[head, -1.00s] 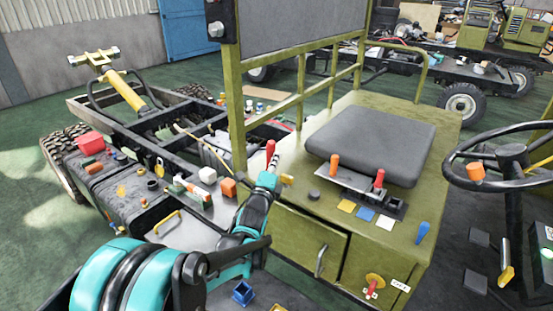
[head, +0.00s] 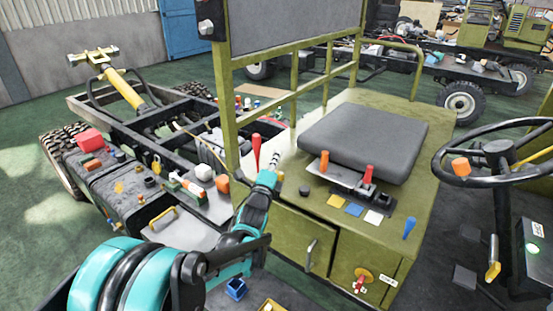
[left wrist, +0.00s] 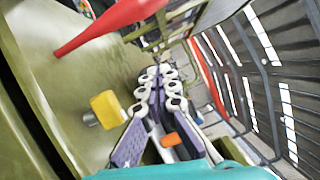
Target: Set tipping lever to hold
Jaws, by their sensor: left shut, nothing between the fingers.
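A red-handled lever (head: 256,152) stands nearly upright at the left edge of the olive seat box, in the head view. It crosses the upper left of the left wrist view (left wrist: 108,24), tilted by the camera angle. My left gripper (head: 270,178) is shut and empty, just right of and in front of this lever, apart from it. Its fingers (left wrist: 163,88) show together in the wrist view. A yellow knob (left wrist: 107,109) lies beside them. An orange lever (head: 324,162) and a red lever (head: 368,174) stand on a plate before the seat. No label identifies the tipping lever. My right gripper is out of view.
The grey seat (head: 365,142) tops the olive box (head: 290,238). An olive frame post (head: 230,120) rises behind the red-handled lever. A steering wheel (head: 495,158) is at the right. Loose parts cover the chassis tank (head: 110,190) at the left.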

